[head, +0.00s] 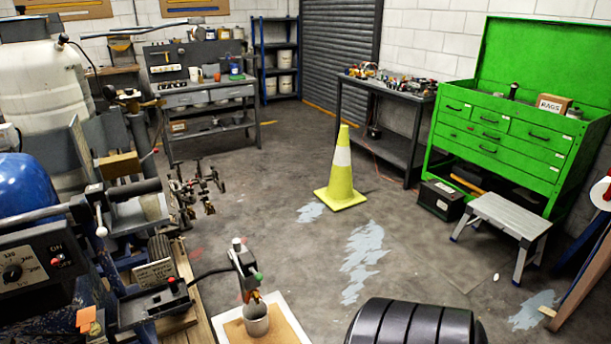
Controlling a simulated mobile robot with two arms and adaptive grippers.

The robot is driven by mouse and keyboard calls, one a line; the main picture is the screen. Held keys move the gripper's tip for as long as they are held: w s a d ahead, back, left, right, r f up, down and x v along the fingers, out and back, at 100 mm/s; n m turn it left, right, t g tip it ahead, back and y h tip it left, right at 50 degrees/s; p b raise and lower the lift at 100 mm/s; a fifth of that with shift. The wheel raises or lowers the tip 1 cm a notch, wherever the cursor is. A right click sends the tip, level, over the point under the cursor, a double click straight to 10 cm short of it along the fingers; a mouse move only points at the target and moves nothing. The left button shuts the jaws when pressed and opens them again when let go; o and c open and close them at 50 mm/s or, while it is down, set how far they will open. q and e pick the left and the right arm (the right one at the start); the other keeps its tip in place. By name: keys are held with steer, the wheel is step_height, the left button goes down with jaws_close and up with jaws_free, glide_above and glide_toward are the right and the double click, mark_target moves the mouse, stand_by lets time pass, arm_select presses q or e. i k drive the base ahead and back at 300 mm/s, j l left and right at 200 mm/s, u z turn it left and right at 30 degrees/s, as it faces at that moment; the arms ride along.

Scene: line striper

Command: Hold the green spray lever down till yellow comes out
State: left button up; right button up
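The line striper (30,195), with its blue tank and dial panel, fills the left side of the head view. A small spray head (242,258) stands out from it at the lower middle, on the end of a black hose or cable. A small green part (258,276), which may be the spray lever, shows at its front; whether it is pressed cannot be told. A grey cup (256,319) stands just below the nozzle on a brown board with a white border (283,328). No yellow paint shows there. Neither of my grippers can be made out.
A yellow cone (341,172) stands mid-floor among pale grey-blue paint patches (362,258). A black ribbed cylinder (415,324) is at the bottom edge. A step stool (503,226) and green tool cabinet (498,140) are at right. Workbenches (205,98) line the back.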

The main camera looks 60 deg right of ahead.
mark_target(258, 277)
steer(key=z, duration=1.6)
